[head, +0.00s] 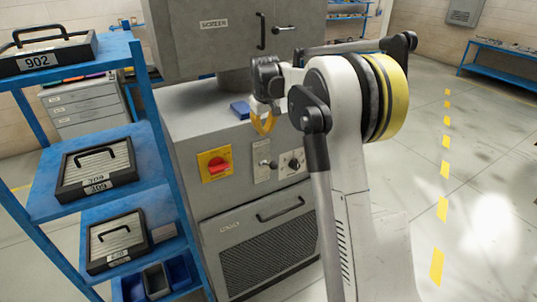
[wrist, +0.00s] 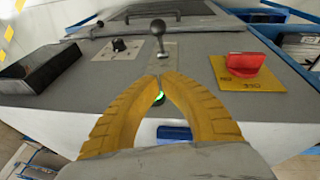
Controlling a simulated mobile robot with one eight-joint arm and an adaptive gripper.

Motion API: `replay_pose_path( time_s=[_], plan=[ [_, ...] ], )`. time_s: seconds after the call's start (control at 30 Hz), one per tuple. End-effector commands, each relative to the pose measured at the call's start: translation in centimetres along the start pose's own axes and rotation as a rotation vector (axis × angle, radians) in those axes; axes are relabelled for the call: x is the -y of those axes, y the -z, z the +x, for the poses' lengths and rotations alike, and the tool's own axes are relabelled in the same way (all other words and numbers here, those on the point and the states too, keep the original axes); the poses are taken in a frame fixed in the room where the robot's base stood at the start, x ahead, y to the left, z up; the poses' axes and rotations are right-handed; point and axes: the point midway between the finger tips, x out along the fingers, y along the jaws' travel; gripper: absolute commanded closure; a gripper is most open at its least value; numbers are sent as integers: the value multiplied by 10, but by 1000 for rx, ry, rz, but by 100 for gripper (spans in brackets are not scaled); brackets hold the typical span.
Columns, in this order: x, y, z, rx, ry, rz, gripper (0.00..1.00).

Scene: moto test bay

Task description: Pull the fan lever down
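A small lever with a dark ball knob (head: 266,162) sits on a light plate on the front panel of the grey machine (head: 215,215). In the wrist view the lever (wrist: 159,38) stands just beyond my fingertips, with its ball toward the top of the picture. My gripper (head: 264,130) has yellow fingers and hangs above and in front of the panel, apart from the lever. In the wrist view the fingertips (wrist: 161,77) come together at the tips and hold nothing. A green spot shows between the fingers.
A red switch on a yellow plate (head: 217,165) and a round dial (head: 293,163) flank the lever. A blue block (head: 240,109) lies on the machine's ledge. A blue shelf rack (head: 150,150) with labelled cases stands close on the left. Open floor lies to the right.

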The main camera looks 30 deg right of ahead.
Motion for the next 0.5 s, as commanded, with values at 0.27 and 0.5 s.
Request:
replay_pose_path(
  time_s=[0.27, 0.5],
  plan=[
    [0, 0, 11, 0, 0, 1, 100],
    [0, 0, 57, -1, 0, 1, 100]
  ],
)
